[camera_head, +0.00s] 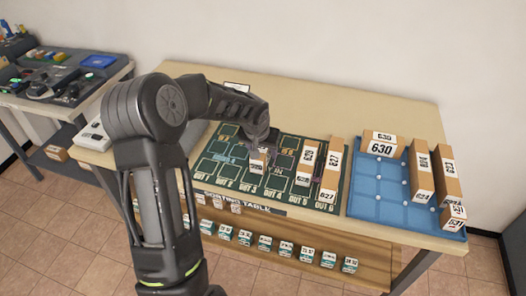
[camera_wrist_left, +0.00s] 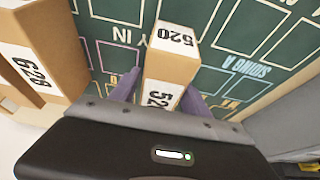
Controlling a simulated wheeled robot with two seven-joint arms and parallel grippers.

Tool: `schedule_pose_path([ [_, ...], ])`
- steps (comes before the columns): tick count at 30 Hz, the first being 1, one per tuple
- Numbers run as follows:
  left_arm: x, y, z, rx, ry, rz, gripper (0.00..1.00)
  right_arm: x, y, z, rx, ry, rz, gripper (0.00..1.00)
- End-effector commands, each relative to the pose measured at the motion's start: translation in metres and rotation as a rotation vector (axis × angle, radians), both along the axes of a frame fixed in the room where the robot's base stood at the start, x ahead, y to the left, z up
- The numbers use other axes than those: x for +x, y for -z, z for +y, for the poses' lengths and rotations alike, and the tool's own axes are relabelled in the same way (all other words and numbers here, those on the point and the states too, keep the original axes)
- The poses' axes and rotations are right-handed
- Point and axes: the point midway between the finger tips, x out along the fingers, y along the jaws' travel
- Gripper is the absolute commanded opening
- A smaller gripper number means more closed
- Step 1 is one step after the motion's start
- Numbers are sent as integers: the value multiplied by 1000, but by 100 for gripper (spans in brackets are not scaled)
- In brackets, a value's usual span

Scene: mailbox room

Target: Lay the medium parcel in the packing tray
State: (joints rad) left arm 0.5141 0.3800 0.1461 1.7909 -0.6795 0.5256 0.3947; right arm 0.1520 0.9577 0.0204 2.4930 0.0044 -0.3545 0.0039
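A cardboard parcel marked 520 (camera_head: 257,162) stands on the dark green sorting mat (camera_head: 228,171). My left gripper (camera_head: 262,141) is over it from above. In the left wrist view the 520 parcel (camera_wrist_left: 165,75) is between the two purple fingers (camera_wrist_left: 160,85), with a thin gap at the left finger, so the gripper looks open. Two larger parcels, marked 629 (camera_head: 307,160) and 827 (camera_head: 331,172), stand to its right on the mat. The blue packing tray (camera_head: 371,207) is at the right. The frames do not name which parcel is the medium one. My right gripper is not in view.
The tray holds parcel 630 (camera_head: 381,144) at the back and several parcels along its right side; its front left is bare. The wooden table (camera_head: 310,104) is clear behind the mat. Small labelled boxes (camera_head: 265,243) line the shelf below. A side bench (camera_head: 66,78) stands left.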

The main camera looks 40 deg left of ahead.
Motion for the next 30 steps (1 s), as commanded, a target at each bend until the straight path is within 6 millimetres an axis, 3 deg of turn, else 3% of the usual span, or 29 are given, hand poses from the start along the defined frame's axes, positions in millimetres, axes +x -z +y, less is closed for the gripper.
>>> schedule_pose_path([
  [19,0,0,0,0,0,0,1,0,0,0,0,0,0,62],
  [30,1,-1,0,1,0,-2,0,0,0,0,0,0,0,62],
])
